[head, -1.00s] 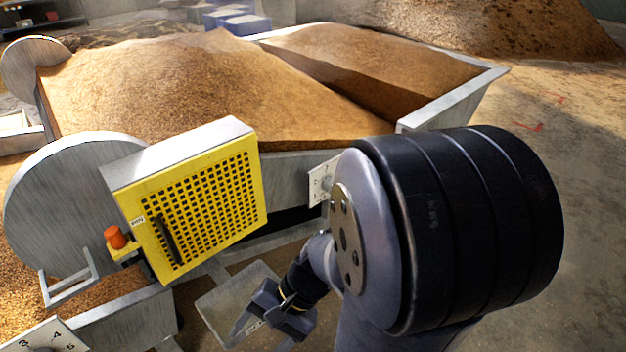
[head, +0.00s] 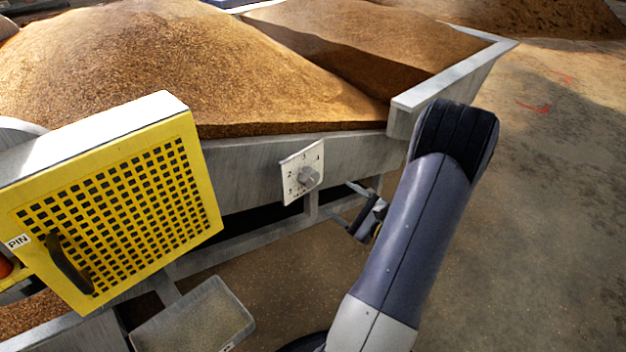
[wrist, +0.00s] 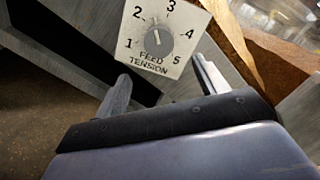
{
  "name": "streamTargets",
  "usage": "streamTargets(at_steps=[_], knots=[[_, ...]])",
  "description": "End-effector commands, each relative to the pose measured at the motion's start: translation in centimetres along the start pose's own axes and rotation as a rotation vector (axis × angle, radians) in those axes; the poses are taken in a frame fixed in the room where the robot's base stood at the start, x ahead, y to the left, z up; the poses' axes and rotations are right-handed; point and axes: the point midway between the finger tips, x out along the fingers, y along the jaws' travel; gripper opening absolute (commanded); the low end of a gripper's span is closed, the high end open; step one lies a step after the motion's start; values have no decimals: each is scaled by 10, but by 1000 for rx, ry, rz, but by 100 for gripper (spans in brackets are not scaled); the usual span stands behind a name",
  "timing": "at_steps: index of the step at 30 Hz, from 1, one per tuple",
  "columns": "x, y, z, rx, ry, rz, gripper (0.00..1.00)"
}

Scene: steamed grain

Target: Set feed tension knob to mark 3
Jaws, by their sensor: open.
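The feed tension knob (head: 309,177) is a small grey dial on a white plate (head: 290,169) fixed to the hopper's side. In the wrist view the knob (wrist: 159,42) sits among marks 1 to 5 above the words FEED TENSION. In the head view my gripper (head: 346,206) is right of and below the plate, apart from the knob.
A yellow perforated guard (head: 115,205) with a black handle stands left of the plate. The metal hopper (head: 250,160) is heaped with brown grain. A grey tray (head: 195,318) sits low in front. Open floor (head: 545,220) lies to the right.

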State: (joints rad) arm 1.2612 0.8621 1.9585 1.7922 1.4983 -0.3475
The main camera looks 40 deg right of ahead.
Motion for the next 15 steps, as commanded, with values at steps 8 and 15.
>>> streamTargets(at_steps=[8,15], knots=[[34,2,-1,-2,-4,3,68],[75,2,0,-2,-4,3,68]])
